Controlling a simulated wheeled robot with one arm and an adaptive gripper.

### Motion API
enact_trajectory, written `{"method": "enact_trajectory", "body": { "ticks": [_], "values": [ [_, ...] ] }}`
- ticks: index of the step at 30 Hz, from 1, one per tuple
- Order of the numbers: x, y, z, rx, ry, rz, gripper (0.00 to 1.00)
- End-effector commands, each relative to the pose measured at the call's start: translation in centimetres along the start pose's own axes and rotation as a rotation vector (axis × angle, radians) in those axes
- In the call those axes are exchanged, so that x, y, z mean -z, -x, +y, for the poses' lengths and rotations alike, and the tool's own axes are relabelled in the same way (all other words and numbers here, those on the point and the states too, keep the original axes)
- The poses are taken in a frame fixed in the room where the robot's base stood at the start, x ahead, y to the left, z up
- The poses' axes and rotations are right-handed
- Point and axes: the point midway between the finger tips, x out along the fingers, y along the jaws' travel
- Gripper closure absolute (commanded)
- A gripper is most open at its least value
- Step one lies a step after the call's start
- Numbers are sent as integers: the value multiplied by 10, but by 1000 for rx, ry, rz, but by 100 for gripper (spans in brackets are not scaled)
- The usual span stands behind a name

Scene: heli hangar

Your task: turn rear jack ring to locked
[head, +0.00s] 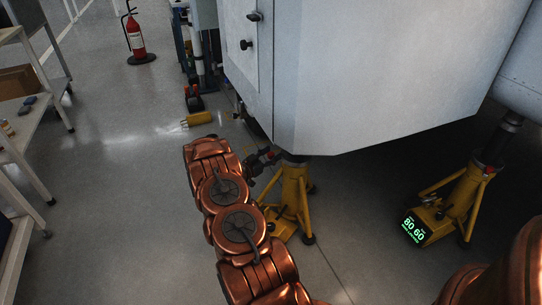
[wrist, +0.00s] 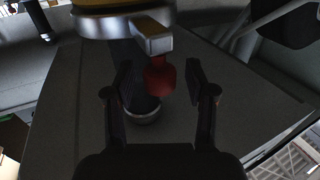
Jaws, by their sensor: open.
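My gripper (wrist: 158,80) is open in the wrist view, with one dark finger on each side of a red knob (wrist: 160,76). The knob sits on a silver block (wrist: 155,38) that sticks out from a silver ring (wrist: 100,25) with yellow above it. Gaps show between the knob and both fingers. In the head view my gripper (head: 263,160) is at the top of the nearer yellow jack (head: 293,190), under the pale fuselage (head: 370,80). The ring and knob are too small to make out there. Any lock marking is not visible.
Another yellow jack (head: 465,200) with a green-lit display (head: 415,229) stands at the right. A white shelf (head: 20,150) stands at the left. A fire extinguisher (head: 134,35) and a yellow object (head: 197,119) are farther back. The floor left of my arm is clear.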

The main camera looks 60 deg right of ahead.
Motion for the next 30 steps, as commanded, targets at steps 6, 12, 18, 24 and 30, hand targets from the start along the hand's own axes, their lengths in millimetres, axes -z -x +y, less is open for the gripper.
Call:
{"method": "enact_trajectory", "body": {
  "ticks": [6,12,18,24,30],
  "values": [
    [0,0,0,0,0,0,46],
    [0,0,0,0,0,0,66],
    [0,0,0,0,0,0,87],
    [0,0,0,-1,0,0,100],
    [0,0,0,-1,0,0,100]
  ]
}}
